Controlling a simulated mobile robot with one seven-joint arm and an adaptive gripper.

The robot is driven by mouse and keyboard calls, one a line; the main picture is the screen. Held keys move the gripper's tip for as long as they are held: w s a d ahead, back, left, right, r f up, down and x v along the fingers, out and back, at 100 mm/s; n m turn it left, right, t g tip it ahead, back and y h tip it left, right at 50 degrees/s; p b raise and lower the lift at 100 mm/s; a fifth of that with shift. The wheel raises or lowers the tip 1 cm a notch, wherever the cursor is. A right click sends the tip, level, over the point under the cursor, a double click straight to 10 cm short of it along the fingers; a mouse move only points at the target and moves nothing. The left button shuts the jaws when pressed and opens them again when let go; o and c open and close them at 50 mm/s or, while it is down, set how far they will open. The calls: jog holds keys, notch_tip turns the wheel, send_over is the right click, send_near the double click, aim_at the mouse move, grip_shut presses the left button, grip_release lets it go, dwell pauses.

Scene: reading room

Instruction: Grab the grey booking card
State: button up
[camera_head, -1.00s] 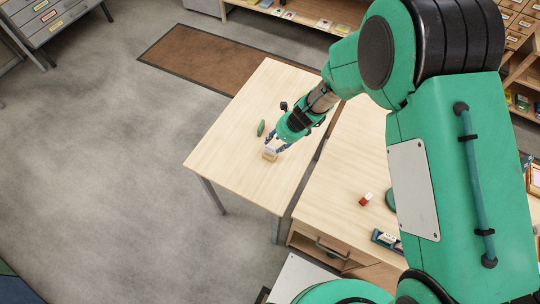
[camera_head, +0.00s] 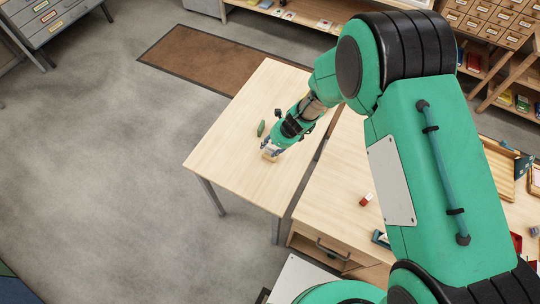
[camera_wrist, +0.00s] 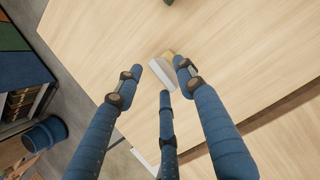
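A pale grey card-like piece (camera_wrist: 161,74) with a tan wooden part (camera_wrist: 168,54) behind it stands on the light wood table (camera_head: 232,110). In the head view this small pale piece (camera_head: 269,156) lies right at my fingertips and is partly covered. My gripper (camera_wrist: 158,77) has three blue fingers, spread open. In the wrist view one fingertip is to the left of the piece, one to the right and one below it. Gaps show beside the left and right fingertips, and no firm contact is visible. I cannot tell their height over the table.
A small green object (camera_head: 261,128) lies on the table just left of my gripper. A desk (camera_head: 325,205) to the right holds a red-and-white item (camera_head: 366,199). The table's left part is clear.

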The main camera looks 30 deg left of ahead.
jog(key=shift+x, duration=1.05)
grip_shut()
